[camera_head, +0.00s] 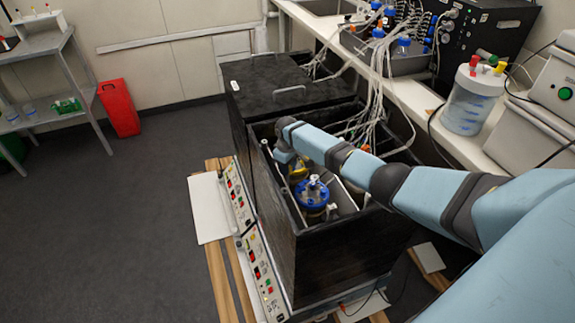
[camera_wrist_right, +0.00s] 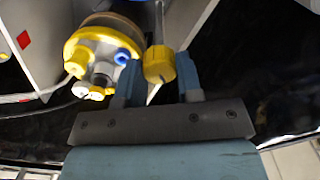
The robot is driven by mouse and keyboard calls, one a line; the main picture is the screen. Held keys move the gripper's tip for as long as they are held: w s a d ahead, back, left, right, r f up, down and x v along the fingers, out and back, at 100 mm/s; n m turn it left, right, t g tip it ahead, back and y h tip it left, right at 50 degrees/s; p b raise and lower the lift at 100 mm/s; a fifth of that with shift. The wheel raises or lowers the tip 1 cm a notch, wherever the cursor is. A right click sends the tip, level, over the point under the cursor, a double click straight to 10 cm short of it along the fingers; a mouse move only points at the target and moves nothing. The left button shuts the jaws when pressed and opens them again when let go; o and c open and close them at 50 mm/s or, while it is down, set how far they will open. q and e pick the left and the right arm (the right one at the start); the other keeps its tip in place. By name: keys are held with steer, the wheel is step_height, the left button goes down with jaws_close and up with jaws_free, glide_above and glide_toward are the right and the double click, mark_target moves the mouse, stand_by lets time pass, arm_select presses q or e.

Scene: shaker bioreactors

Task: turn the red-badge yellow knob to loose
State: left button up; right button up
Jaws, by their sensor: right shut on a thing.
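The yellow knob (camera_wrist_right: 159,66) sits at the end of a grey rod in the right wrist view. My right gripper (camera_wrist_right: 160,76) is shut on it, with one blue finger on each side. A red square badge (camera_wrist_right: 24,40) shows on a pale panel at the upper left of that view. In the head view my right arm reaches into the open black shaker box (camera_head: 340,247). There the right gripper (camera_head: 288,163) is mostly hidden behind its own wrist, and the knob cannot be made out. My left gripper is not in view.
A yellow-lidded vessel (camera_wrist_right: 97,45) is close to the left of my right gripper. A blue-lidded vessel (camera_head: 312,192) stands in the box near my forearm. White tubes (camera_head: 378,92) hang from the bench into the box.

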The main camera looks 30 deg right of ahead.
steer(key=n, duration=0.6)
steer(key=shift+n, duration=1.5)
steer(key=o, duration=0.9)
steer(key=shift+o, duration=0.2)
step_height(320, 180, up, 14)
steer(key=shift+p, duration=0.4)
